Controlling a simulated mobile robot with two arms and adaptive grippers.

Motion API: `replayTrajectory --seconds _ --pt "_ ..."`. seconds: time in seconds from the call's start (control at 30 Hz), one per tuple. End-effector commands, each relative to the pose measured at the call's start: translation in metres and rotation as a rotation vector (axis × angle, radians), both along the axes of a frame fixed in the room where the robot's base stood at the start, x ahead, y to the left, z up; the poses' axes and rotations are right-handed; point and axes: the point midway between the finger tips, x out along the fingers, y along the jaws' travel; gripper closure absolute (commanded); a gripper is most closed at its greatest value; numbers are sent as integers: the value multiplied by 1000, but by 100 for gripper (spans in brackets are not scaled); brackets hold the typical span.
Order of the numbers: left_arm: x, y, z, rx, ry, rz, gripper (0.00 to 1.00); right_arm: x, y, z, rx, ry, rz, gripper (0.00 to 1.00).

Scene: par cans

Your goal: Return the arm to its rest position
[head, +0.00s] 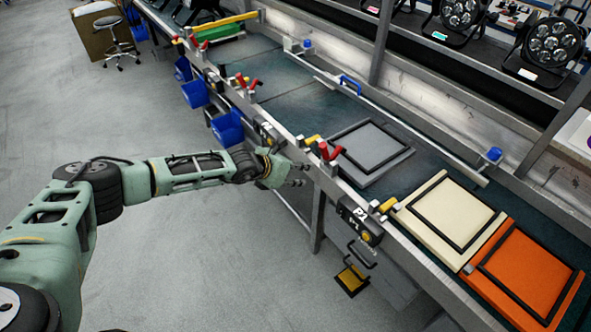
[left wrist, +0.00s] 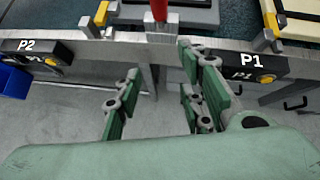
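My left arm reaches in from the left in the head view. Its gripper (head: 297,175) is in front of the bench's near edge, beside the red clamp handle (head: 328,151). In the left wrist view the gripper's two green fingers (left wrist: 158,105) stand apart with nothing between them. The bench's front rail (left wrist: 125,46) lies beyond the fingers, between the P2 box (left wrist: 30,50) and the P1 box (left wrist: 248,66). I cannot tell whether the right-hand finger touches the rail. My right gripper is in neither view.
The bench (head: 300,105) carries a grey tray (head: 387,152), a cream tray (head: 425,214) and an orange tray (head: 535,262). Blue bins (head: 228,127) hang on its front. Stage lights (head: 550,42) stand on the shelf behind. The grey floor (head: 180,245) around my arm is open.

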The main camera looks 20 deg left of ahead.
Motion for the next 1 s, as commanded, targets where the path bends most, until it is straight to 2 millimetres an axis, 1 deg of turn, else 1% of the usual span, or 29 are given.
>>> replayTrajectory --seconds 0.43,0.5,0.57,0.67,0.73,0.8,0.87,0.9,0.97,1.0 --pt "0 -1 0 -3 0 1 63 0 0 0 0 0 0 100" --pt "-2 -5 -4 -30 13 11 63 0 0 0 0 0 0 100" --pt "-6 -15 -13 -89 40 36 63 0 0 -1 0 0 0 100" --pt "-17 -37 -37 -274 121 132 63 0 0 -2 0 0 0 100" --pt "-27 -53 -59 -457 199 245 63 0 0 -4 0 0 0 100" --pt "-38 -61 -85 -650 280 395 63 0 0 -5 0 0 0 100" --pt "-50 -62 -110 -810 347 542 63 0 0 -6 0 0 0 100" --pt "-59 -58 -129 -910 389 653 63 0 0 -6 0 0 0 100" --pt "-79 -48 -161 -1051 449 834 63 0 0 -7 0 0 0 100" --pt "-96 -39 -186 -1135 486 964 63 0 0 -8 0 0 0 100"
